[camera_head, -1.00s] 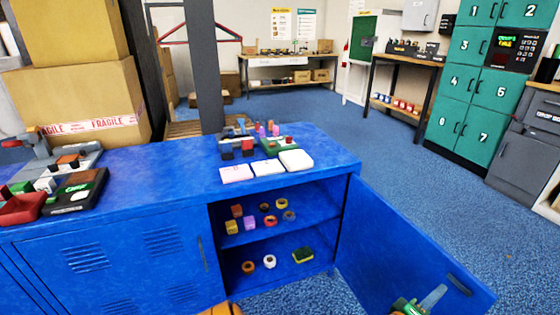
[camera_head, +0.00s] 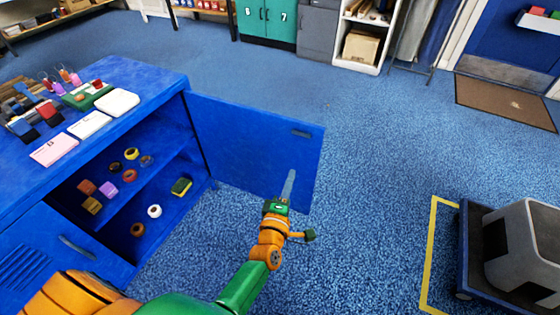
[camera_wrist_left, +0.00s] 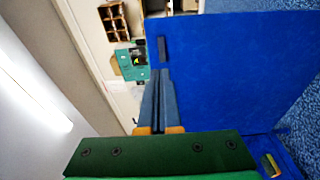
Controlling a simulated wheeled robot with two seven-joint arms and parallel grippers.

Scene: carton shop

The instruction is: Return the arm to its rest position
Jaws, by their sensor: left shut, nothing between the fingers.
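My left arm, orange and green, comes in from the bottom left in the head view. Its left gripper (camera_head: 289,186) is shut and empty, in front of the open blue cabinet door (camera_head: 250,140). In the left wrist view the shut fingers (camera_wrist_left: 159,95) lie close together, with the blue door (camera_wrist_left: 230,70) beside them on the right. I cannot tell whether the fingers touch the door. My right gripper is not in view.
The open blue cabinet (camera_head: 150,85) holds several tape rolls and small blocks on two shelves. Pads and small tools lie on its top. A cart (camera_head: 465,250) stands at the lower right beside a yellow floor line (camera_head: 428,260). Blue floor beyond the door is clear.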

